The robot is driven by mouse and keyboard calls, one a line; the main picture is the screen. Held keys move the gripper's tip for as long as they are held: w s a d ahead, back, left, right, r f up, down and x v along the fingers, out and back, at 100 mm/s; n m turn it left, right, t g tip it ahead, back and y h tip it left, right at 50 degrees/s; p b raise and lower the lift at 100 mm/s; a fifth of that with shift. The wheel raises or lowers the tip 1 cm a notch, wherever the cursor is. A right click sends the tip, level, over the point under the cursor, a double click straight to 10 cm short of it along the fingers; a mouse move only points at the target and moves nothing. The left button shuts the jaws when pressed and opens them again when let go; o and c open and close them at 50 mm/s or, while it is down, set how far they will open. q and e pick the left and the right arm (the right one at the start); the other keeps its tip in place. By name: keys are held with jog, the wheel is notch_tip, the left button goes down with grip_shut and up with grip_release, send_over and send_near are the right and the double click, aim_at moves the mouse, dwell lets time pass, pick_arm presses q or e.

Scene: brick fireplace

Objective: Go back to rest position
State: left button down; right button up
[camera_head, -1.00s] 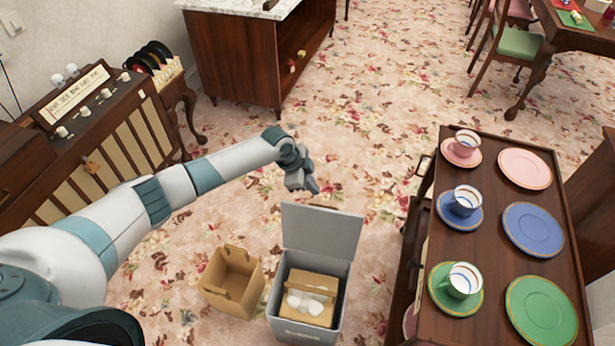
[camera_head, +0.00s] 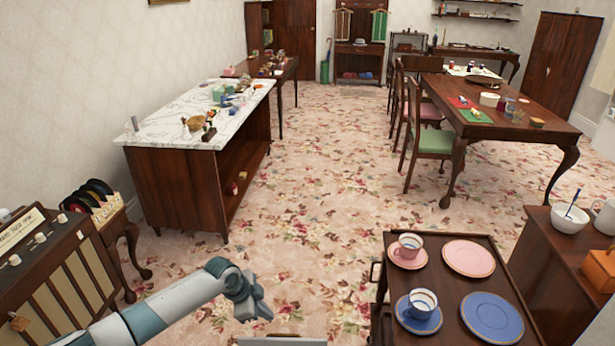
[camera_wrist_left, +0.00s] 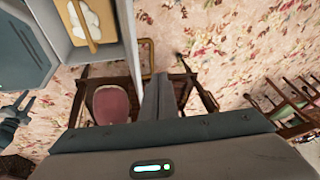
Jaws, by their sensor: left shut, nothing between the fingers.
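My left arm comes in from the lower left in the head view. Its gripper (camera_head: 252,308) hangs over the flowered carpet, between the marble-topped cabinet and the tea trolley. Its fingers are shut together with nothing between them.
A wooden trolley (camera_head: 450,285) with cups and plates stands right. The marble-topped cabinet (camera_head: 185,190) is at left. Carpet (camera_head: 320,190) between them is clear.

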pick_arm(q)
jog(key=s+d+f+n, duration=0.1)
jog(key=s+d, duration=0.3)
jog(key=s, duration=0.3)
jog(key=s+d+f+n+h, duration=0.1)
jog(key=s+d, duration=0.2)
jog(key=s, duration=0.4)
jog(key=s+d+f+n, duration=0.1)
jog(key=s+d, duration=0.3)
jog(key=s, duration=0.3)
jog(key=s+a+r+n+y, duration=0.25)
jog(key=s+a+n, duration=0.25)
jog(key=s+a, duration=0.45)
jog(key=s+a+r+n+y, duration=0.25)
jog(key=s+a+n, duration=0.35)
jog(key=s, duration=0.6)
jog(key=s+f+x, duration=0.1)
jog(key=s+x, duration=0.2)
jog(key=x, duration=1)
jog(key=s+f+x, duration=0.1)
jog(key=s+x, duration=0.2)
jog(key=x, duration=1)
jog(key=s+a+f+g, duration=0.1)
jog(key=s+a+f, duration=0.2)
jog(key=s+f, duration=1.5)
jog(key=shift+s+f+m+g, duration=0.25)
jog(key=shift+s+m+g, duration=0.15)
jog(key=shift+s, duration=0.2)
